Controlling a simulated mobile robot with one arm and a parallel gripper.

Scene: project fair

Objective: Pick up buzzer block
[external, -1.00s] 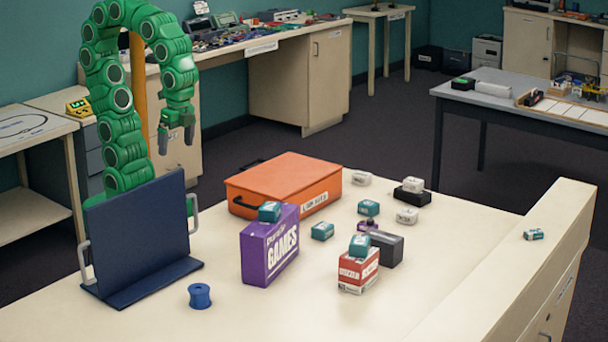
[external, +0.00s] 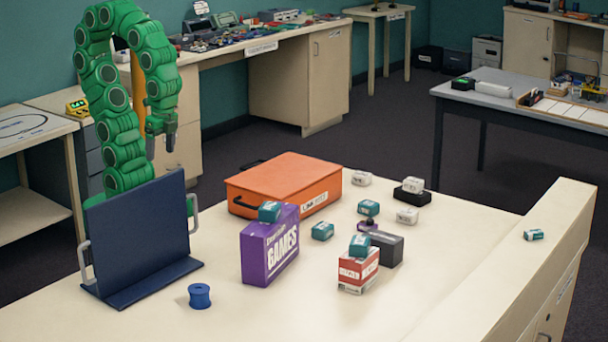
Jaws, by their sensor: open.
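Several small teal blocks with white labels are in view, and I cannot read which one is the buzzer block. Another teal block (external: 533,234) lies on the raised ledge at right. White blocks (external: 361,178) stand farther back. My gripper (external: 160,146) is open and empty, pointing down behind the navy panel, well left of the blocks.
An orange case (external: 285,182), the purple games box (external: 270,250), the red and white box (external: 358,272) and a dark grey box (external: 387,248) stand among the blocks. A navy panel (external: 140,235) and blue spool (external: 199,296) are at left.

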